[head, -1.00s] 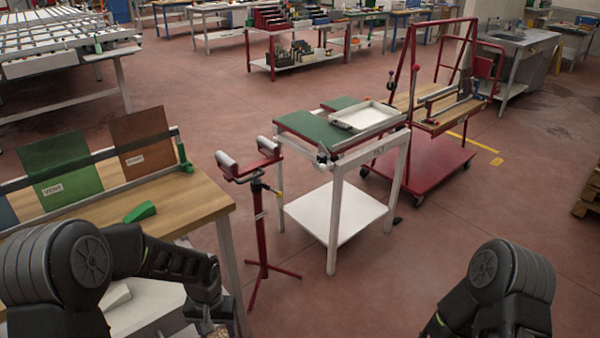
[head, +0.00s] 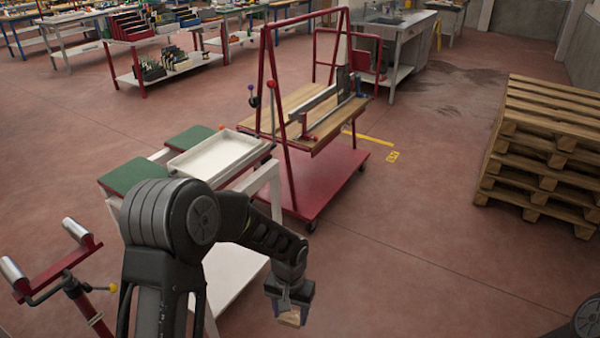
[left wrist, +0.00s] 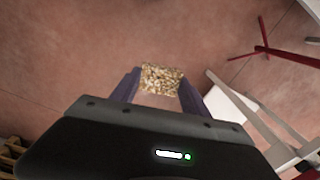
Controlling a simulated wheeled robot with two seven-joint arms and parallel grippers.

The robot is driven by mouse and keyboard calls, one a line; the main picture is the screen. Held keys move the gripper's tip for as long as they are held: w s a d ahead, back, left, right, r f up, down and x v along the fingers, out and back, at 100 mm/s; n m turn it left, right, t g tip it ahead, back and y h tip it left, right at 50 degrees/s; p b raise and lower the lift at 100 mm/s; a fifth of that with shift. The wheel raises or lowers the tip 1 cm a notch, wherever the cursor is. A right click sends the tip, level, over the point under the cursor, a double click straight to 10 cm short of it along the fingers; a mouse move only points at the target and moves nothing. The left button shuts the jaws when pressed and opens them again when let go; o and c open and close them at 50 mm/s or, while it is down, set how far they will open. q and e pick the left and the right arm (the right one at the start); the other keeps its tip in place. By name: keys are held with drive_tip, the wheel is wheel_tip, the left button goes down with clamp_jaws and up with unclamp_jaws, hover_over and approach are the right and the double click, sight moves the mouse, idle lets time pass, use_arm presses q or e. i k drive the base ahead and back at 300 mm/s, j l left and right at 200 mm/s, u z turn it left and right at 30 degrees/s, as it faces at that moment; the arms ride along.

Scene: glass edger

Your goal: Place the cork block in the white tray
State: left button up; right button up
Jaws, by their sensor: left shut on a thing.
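The cork block (left wrist: 162,79) is a speckled tan piece between the two fingers of my left gripper (left wrist: 158,92) in the left wrist view. In the head view my left gripper (head: 290,312) hangs low over the floor, to the right of the white table, shut on the cork block (head: 290,318), which is partly hidden by the fingers. The white tray (head: 215,155) is a shallow rectangular tray on the table, beside the green pads, above and left of the gripper in the picture. It looks empty. Only a bit of my right arm shows at the bottom right; its gripper is out of view.
A red trolley (head: 325,180) with a tall frame stands just behind and right of the table. A red roller stand (head: 70,265) is at the lower left. Stacked wooden pallets (head: 545,150) stand at the right. The floor between trolley and pallets is clear.

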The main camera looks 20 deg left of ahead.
sight(218, 165)
drive_tip(key=i+l+u, duration=0.25)
drive_tip(key=i+u, duration=0.2)
drive_tip(key=i, duration=0.35)
drive_tip(key=i+l+u, duration=0.4)
drive_tip(key=i, duration=0.4)
drive_tip(key=i+l+u, duration=0.45)
drive_tip(key=i+l, duration=0.25)
drive_tip(key=l, duration=0.15)
